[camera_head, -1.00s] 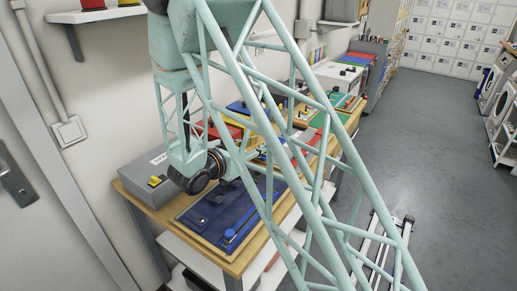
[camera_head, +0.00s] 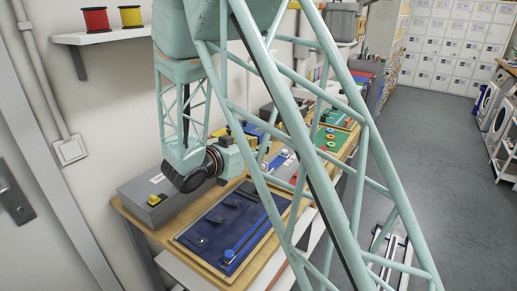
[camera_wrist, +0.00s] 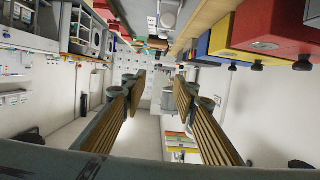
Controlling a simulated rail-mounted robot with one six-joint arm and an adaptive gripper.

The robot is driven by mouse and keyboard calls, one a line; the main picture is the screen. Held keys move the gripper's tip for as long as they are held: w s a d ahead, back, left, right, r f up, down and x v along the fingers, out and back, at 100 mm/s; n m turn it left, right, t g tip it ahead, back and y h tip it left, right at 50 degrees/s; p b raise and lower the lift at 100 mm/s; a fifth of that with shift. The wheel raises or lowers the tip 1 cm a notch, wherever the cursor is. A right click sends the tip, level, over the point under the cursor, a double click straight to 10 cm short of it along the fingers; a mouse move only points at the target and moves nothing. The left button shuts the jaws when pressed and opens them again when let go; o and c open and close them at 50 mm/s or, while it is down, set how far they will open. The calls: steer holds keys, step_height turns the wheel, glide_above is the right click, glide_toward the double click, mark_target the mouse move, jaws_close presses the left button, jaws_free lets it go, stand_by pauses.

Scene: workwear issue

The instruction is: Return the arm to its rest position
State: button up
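My arm is a pale green lattice that fills the middle of the head view, with its wrist joint (camera_head: 205,168) above the left part of the workbench (camera_head: 262,262). The fingers cannot be made out there behind the lattice. In the wrist view my gripper (camera_wrist: 160,84) is open, with its two ribbed, wood-coloured finger pads well apart. Nothing is between them; the room shows through the gap. The wrist picture is upside down.
A navy cloth piece (camera_head: 212,220) lies on a board on the bench, below the wrist. A grey box (camera_head: 150,200) with a yellow switch stands left of it. Red and yellow spools (camera_head: 130,16) sit on a wall shelf. The floor (camera_head: 430,150) at right is open.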

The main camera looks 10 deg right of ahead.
steer(key=shift+d, duration=0.1)
stand_by(0.3)
steer(key=s+d+r+g+h, duration=0.1)
steer(key=s+d+r+g, duration=0.5)
steer(key=s+d, duration=0.55)
steer(key=s+d+r+n+g+y, duration=0.1)
steer(key=s+d+r, duration=0.1)
steer(key=s, duration=0.6)
steer(key=s+d+r+n+g+y, duration=0.1)
steer(key=s+d+r+y, duration=0.1)
steer(key=s, duration=0.6)
steer(key=s+d+r+n+g+y, duration=0.1)
steer(key=s+d+r+g, duration=0.1)
steer(key=s, duration=0.6)
steer(key=s+a+r+n+t+y, duration=0.1)
steer(key=s+a+n+y, duration=0.2)
steer(key=s+a, duration=0.3)
steer(key=s+a+r+n+t+y, duration=0.2)
steer(key=s+a, duration=0.4)
steer(key=s, duration=0.5)
steer(key=shift+s+a+n+y+p, duration=0.3)
steer(key=shift+s+n+y+p, duration=0.15)
steer(key=shift+y, duration=0.95)
